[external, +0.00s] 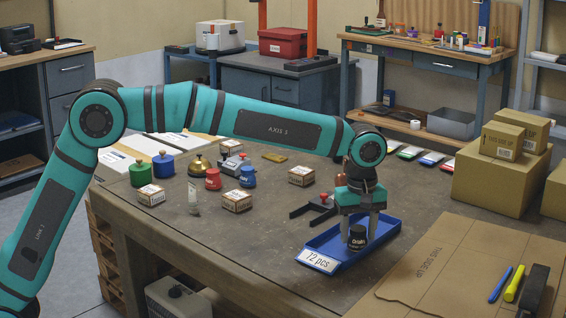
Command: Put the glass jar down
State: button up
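A small pale, clear-looking upright vessel (193,199) stands on the table at left, away from my gripper.
Green (140,174) and blue (163,165) knobbed canisters, small cartons (237,200) and coloured weights (212,179) stand at left. A red-handled black bracket (318,204) lies just behind the tray. Flat cardboard (460,262), markers (514,283) and stacked boxes (497,178) occupy the right.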

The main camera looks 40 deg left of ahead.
aim_at(358, 228)
jog(key=shift+r, duration=0.15)
notch_tip(358, 228, up, 12)
dwell(0.6)
jog(key=s+a+r+m+t+h, duration=0.1)
jog(key=s+a+r+m+t, duration=0.15)
jog(key=a+r, duration=0.6)
jog(key=s+a+r+m+t+h, duration=0.1)
jog(key=s+a+r+t, duration=0.2)
jog(key=a, duration=1)
jog(key=s+a+r+m+t+h, duration=0.1)
jog(key=s+a+r+m+t, duration=0.15)
jog(key=a+r, duration=0.6)
jog(key=s+a+f+m+t+y, duration=0.1)
jog(key=s+a+t, duration=0.3)
jog(key=s+a, duration=0.8)
jog(key=s+a+f+m+t+y, duration=0.2)
jog(key=s+a+t, duration=0.3)
jog(key=s+a, duration=0.7)
jog(key=s+m, duration=0.1)
jog(key=s, duration=0.3)
jog(key=shift+f+m, duration=0.35)
jog(key=shift+m, duration=0.05)
